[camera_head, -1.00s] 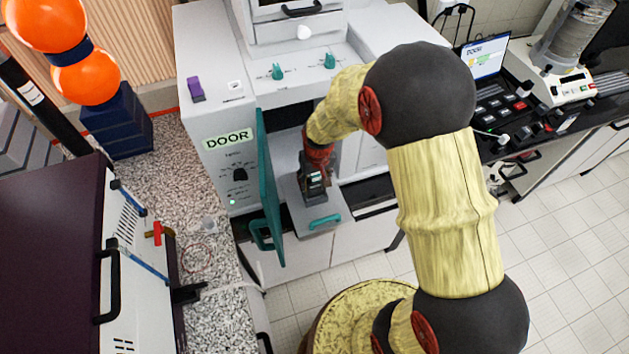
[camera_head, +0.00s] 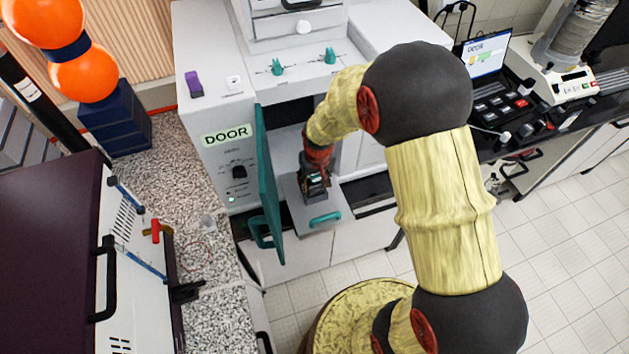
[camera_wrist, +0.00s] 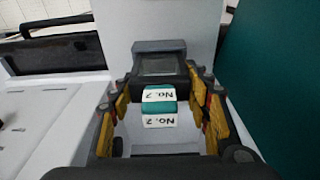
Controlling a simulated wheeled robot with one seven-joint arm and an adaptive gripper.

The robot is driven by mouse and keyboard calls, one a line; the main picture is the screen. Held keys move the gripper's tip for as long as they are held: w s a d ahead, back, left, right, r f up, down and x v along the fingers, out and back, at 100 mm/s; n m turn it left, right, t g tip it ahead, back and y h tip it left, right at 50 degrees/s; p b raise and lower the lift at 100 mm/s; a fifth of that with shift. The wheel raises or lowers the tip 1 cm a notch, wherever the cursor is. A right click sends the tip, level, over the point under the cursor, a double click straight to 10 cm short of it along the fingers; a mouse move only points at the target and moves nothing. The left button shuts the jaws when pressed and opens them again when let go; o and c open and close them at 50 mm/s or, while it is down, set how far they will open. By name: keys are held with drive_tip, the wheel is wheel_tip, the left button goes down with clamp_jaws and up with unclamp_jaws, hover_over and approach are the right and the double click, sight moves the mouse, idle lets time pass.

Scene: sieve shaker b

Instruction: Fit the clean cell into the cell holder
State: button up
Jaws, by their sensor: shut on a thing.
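My gripper (camera_head: 315,190) points down inside the open bay of the white cabinet, over a pale tray (camera_head: 323,208) with a teal handle. A dark, square-topped block (camera_wrist: 160,62), perhaps the cell holder, stands just beyond the cell. Whether the cell touches it cannot be told. In the head view the gripper hides the cell.
The teal door (camera_head: 267,185) of the cabinet (camera_head: 212,100) stands open just left of my gripper; it fills the right side of the wrist view (camera_wrist: 285,75). A speckled counter (camera_head: 190,180) lies left. A laptop (camera_head: 484,58) stands at the right.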

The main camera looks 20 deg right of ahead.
sight(317, 176)
drive_tip(key=shift+f+b, duration=0.7)
drive_tip(key=shift+f, duration=0.35)
drive_tip(key=o, duration=1.6)
drive_tip(key=shift+c, duration=0.2)
drive_tip(key=r, duration=0.4)
drive_tip(key=s+r, duration=0.1)
drive_tip(key=r, duration=0.6)
drive_tip(key=shift+s+r, duration=0.4)
